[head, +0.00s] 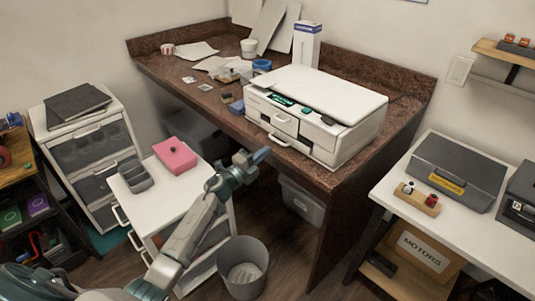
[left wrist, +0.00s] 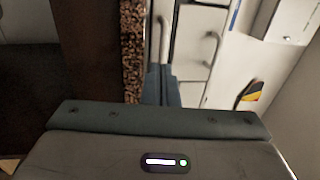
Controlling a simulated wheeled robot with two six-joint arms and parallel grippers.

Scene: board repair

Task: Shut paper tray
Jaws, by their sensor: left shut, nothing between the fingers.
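The white printer (head: 330,105) stands on the brown desk. Its front has an upper drawer panel (head: 286,124) with a handle and a lower pull handle (head: 278,141) near the desk edge. How far the paper tray stands out I cannot tell. My left gripper (head: 262,155) is shut and empty, in front of and just below the printer's lower front. In the left wrist view my shut fingers (left wrist: 161,85) point at the printer front, close to the lower handle (left wrist: 163,38); the upper handle (left wrist: 211,48) is to their right. Contact is not clear. My right gripper is not in view.
The desk edge (left wrist: 132,50) runs close beside my left fingers. A white drawer unit (head: 165,200) with a pink box (head: 176,158) and a grey bin (head: 242,275) stand near my left arm. A white table (head: 450,205) stands at the right.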

